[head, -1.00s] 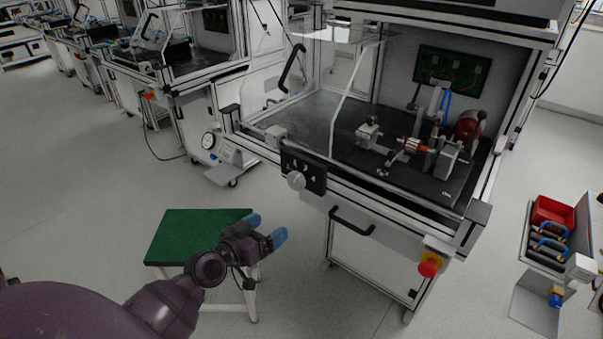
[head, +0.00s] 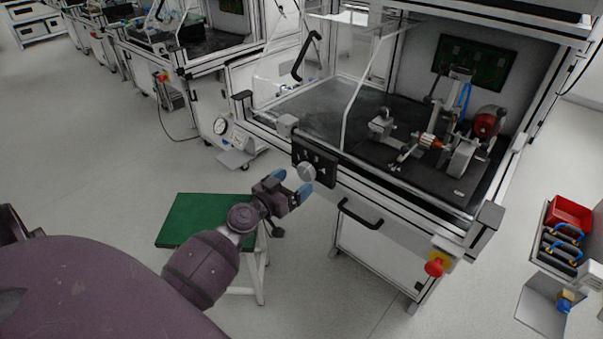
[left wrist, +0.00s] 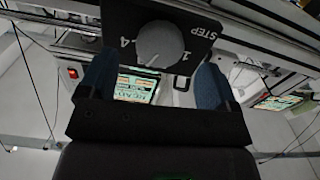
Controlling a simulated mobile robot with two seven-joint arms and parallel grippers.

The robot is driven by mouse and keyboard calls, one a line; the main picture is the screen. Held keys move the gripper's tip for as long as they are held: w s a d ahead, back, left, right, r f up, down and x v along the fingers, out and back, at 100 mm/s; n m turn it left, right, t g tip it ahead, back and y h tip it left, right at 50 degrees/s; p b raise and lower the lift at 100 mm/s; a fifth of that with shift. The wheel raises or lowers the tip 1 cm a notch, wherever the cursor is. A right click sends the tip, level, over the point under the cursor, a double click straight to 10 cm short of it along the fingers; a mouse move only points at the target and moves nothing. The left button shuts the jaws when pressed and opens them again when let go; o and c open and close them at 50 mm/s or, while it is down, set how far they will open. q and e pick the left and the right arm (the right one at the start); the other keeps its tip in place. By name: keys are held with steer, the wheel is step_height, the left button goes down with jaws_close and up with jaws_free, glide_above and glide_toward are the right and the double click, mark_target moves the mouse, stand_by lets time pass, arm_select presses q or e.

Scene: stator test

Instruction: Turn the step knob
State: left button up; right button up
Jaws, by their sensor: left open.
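The step knob (head: 306,173) is a round grey knob on a black panel (head: 325,167) at the front edge of the test bench. In the left wrist view the knob (left wrist: 160,44) shows close up, with "STEP", "1" and "4" printed around it; its pointer line is near the "1". My left gripper (head: 292,182) has blue fingertips and is open. Its fingers reach toward the knob from the left and below. In the left wrist view the knob lies between and beyond the two fingertips; I cannot tell whether they touch it. My right gripper is not in view.
A bench handle (head: 360,215) and a red emergency button (head: 436,266) are right of the knob. A green-topped stool (head: 190,218) stands below my left arm. A red bin (head: 569,212) stands at the right. The raised clear guard is above the bench.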

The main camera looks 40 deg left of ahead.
mark_target(303, 175)
arm_select(q)
steer(key=shift+w+d, duration=0.15)
steer(key=shift+w, duration=2.05)
steer(key=shift+c, duration=0.6)
steer(key=c, duration=0.8)
